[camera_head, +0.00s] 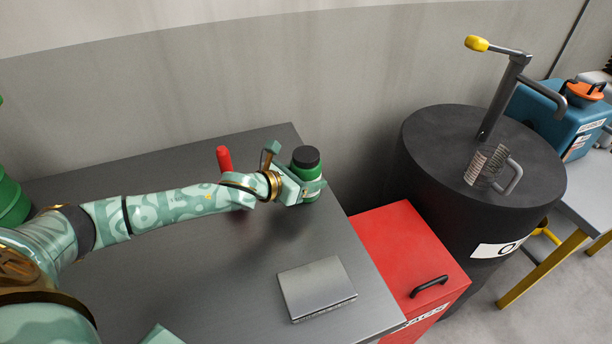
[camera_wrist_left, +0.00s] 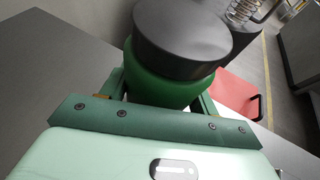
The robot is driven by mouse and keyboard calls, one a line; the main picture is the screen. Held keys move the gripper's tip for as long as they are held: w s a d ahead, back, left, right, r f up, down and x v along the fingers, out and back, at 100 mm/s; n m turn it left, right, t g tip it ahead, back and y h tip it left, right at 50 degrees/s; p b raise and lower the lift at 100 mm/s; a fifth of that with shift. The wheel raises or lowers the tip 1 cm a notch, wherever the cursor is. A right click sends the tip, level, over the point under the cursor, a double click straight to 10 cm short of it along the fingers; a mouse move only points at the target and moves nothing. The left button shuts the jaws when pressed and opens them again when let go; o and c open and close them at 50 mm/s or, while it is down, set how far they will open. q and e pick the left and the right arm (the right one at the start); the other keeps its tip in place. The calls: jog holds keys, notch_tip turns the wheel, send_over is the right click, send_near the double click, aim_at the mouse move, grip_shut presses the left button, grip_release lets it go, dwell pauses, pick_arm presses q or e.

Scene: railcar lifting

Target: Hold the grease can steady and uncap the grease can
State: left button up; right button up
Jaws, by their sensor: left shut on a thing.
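The grease can (camera_head: 305,174) is green with a black cap (camera_head: 306,156) on top. It stands upright near the right edge of the dark grey table. In the left wrist view the green can body (camera_wrist_left: 165,85) sits between the fingers, and the wide black cap (camera_wrist_left: 180,38) covers its top. My left gripper (camera_head: 309,188) is shut on the can's body, below the cap. The can's base is partly hidden behind the gripper, so I cannot tell if it touches the table. My right gripper is not in view.
A red upright object (camera_head: 224,159) stands behind my left forearm. A flat grey box (camera_head: 316,288) lies at the table's front right. Right of the table are a red cabinet (camera_head: 405,250) and a black drum (camera_head: 475,200) with a crank. The table (camera_head: 200,310) is otherwise largely clear.

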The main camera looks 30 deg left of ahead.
aim_at(306, 167)
pick_arm(q)
jog(key=shift+r, duration=0.1)
jog(key=shift+r, duration=0.2)
notch_tip(306, 167, up, 2)
jog(key=shift+r+p, duration=0.25)
jog(key=shift+p, duration=0.45)
jog(key=s+d+r+p, duration=0.5)
jog(key=s+r, duration=0.5)
jog(key=s, duration=0.2)
jog(key=shift+s+d, duration=0.35)
jog(key=shift+d, duration=0.15)
